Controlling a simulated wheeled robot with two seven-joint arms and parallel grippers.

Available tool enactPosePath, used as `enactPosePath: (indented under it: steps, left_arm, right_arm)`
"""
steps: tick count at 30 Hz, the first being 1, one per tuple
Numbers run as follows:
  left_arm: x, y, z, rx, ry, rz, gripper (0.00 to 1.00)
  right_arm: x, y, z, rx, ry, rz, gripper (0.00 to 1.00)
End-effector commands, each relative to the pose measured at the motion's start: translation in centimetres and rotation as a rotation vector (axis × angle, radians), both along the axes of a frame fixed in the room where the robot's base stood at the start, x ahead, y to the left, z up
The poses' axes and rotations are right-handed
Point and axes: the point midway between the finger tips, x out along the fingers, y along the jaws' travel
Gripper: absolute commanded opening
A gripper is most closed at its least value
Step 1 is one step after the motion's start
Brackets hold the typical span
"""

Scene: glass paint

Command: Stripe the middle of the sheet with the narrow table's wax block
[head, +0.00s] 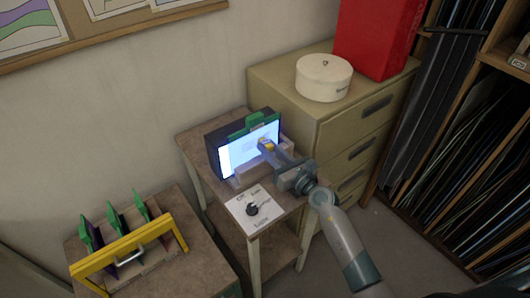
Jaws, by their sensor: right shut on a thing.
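The sheet (232,156) stands upright, lit pale blue-white, against a black light box (213,150) on the narrow table (195,153). A green clip (256,120) sits at its top edge. My right gripper (267,148) comes in from the right in front of the sheet's right part. It is shut on a small yellowish block, the wax block (268,143), which is at or very near the sheet's face; I cannot tell if they touch. A faint darker patch shows on the sheet left of the block. My left gripper is not in view.
A control plate with a black knob (252,209) lies at the narrow table's front. A yellow-handled rack (125,250) with green-clipped panels stands on a lower-left table. A drawer cabinet (340,125) at the right bears a round white box (323,78) and a red box (375,35).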

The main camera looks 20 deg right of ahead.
Motion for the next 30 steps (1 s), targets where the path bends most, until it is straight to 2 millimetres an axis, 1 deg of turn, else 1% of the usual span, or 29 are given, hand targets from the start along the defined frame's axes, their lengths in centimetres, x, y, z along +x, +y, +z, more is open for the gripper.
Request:
enactPosePath:
  steps: [14, 17, 30]
  left_arm:
    - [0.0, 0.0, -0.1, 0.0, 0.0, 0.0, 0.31]
    - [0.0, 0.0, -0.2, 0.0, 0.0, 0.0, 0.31]
    - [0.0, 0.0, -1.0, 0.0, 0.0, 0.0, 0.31]
  right_arm:
    - [0.2, -0.4, 0.0, 0.0, -0.001, -0.001, 0.0]
    - [0.3, -0.8, 0.0, 0.0, -0.001, -0.001, 0.0]
    - [1.2, -3.6, 0.0, 0.001, -0.002, -0.001, 0.0]
